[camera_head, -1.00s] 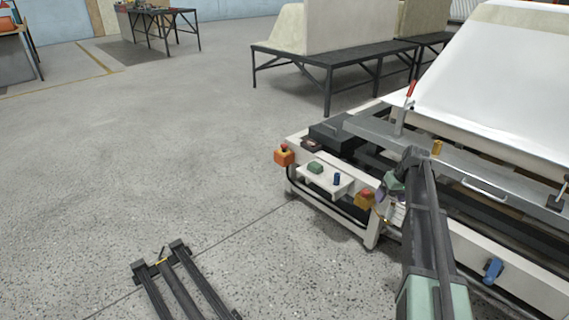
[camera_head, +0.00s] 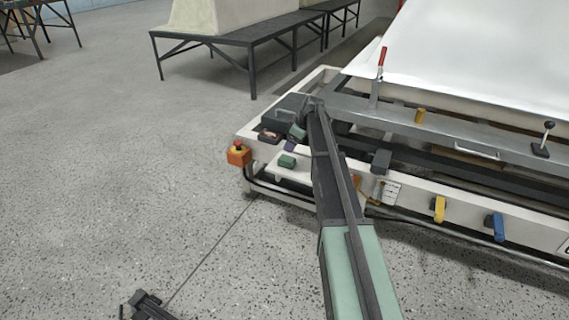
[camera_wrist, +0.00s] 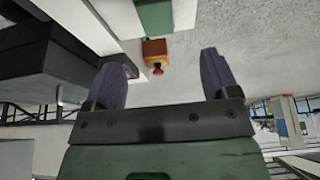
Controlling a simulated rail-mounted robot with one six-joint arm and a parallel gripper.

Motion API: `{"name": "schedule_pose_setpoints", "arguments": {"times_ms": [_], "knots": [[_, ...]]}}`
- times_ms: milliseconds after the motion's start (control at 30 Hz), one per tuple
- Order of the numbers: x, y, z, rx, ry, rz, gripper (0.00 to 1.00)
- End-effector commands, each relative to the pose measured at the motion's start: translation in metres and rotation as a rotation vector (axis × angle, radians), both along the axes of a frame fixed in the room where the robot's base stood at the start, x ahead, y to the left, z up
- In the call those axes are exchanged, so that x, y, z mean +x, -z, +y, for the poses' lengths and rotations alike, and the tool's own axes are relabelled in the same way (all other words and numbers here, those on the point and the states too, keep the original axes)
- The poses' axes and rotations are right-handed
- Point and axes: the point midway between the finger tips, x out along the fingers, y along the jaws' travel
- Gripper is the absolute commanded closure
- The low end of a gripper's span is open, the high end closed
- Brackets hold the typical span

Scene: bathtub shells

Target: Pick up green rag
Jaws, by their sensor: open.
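The green rag (camera_head: 287,161) looks like a small folded block lying on a white shelf (camera_head: 297,175) at the corner of the machine frame. A green piece at the top edge of the wrist view (camera_wrist: 155,17), partly cut off, appears to be the same rag. My gripper (camera_head: 291,143) is above and close to the rag in the head view, partly hidden by my arm. In the wrist view its two dark purple fingers (camera_wrist: 163,62) are spread apart with nothing between them. The rag lies beyond the fingertips, not touched.
An orange box with a red button (camera_head: 238,154) sits left of the shelf; it also shows in the wrist view (camera_wrist: 156,52). A red-handled lever (camera_head: 378,75), yellow handle (camera_head: 439,209) and blue handle (camera_head: 495,226) stick out from the frame. Open floor lies left.

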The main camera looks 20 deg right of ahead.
Motion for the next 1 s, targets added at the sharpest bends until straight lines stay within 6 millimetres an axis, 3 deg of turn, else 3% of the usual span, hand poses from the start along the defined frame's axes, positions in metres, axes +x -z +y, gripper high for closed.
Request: {"name": "schedule_pose_setpoints", "arguments": {"times_ms": [33, 133, 200, 367, 633, 900, 1000], "knots": [[0.003, 0.018, 0.002, 0.000, 0.000, 0.000, 0.19], [0.009, 0.040, 0.006, 0.000, 0.001, 0.000, 0.19], [0.013, 0.048, 0.009, 0.001, 0.002, 0.000, 0.19], [0.014, 0.047, 0.011, 0.001, 0.002, 0.000, 0.19], [0.023, 0.096, 0.014, 0.000, 0.001, 0.000, 0.19], [0.026, 0.095, 0.017, 0.001, 0.002, 0.000, 0.19], [0.026, 0.095, 0.017, 0.001, 0.002, 0.000, 0.34]]}}
